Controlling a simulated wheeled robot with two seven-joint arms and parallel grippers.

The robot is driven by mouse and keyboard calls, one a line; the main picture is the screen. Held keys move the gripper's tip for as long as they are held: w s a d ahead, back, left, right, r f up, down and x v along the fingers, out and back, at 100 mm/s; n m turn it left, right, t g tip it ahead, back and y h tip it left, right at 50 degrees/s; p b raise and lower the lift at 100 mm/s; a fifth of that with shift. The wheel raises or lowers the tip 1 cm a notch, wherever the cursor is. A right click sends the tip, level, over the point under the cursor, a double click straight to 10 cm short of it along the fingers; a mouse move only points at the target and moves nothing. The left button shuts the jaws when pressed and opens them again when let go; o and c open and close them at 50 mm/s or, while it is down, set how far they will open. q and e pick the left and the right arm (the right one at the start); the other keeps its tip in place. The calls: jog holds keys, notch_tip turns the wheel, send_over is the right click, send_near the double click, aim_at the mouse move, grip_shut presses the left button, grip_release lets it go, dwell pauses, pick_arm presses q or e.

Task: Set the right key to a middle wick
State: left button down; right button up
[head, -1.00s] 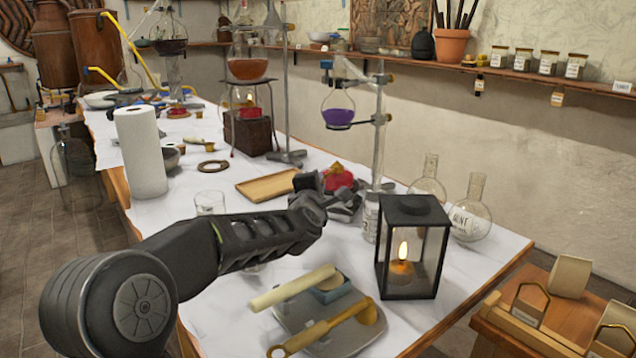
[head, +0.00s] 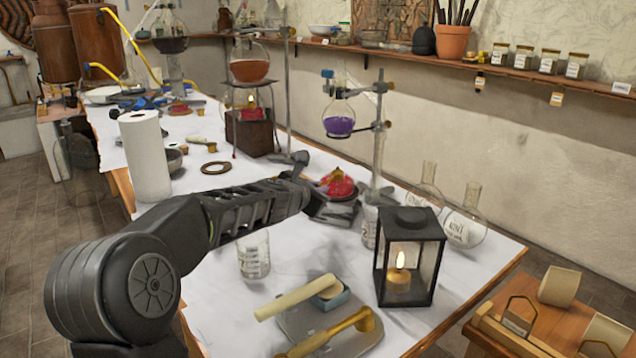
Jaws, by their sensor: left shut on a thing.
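The right burner (head: 338,184) is a red body with a brass-coloured top, standing on the white-covered table below the flask of purple liquid (head: 339,125). No flame shows on it. My left gripper (head: 340,208) is at the near side of this burner, its dark fingers low beside the red body. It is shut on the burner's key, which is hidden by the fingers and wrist. Another red burner (head: 252,112) stands on a wooden block under the flask of orange liquid, with a flame showing. My right gripper is not in view.
A metal stand (head: 378,150) rises just right of the burner. A black lantern (head: 411,222) with a lit candle stands nearer, and round flasks (head: 464,226) stand to its right. A glass beaker (head: 254,256) is under my forearm. A paper roll (head: 146,158) stands at left.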

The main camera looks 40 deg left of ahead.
pick_arm(q)
jog(key=shift+a+n+h+p, duration=0.15)
jog(key=shift+n+h+p, duration=0.65)
jog(key=shift+n+p, duration=0.4)
jog(key=shift+a+n+h+p, duration=0.1)
jog(key=shift+n+h+p, duration=0.7)
jog(key=shift+n+p, duration=0.4)
jog(key=c, duration=1.5)
grip_release()
jog(key=p+v, duration=0.1)
jog(key=v, duration=0.7)
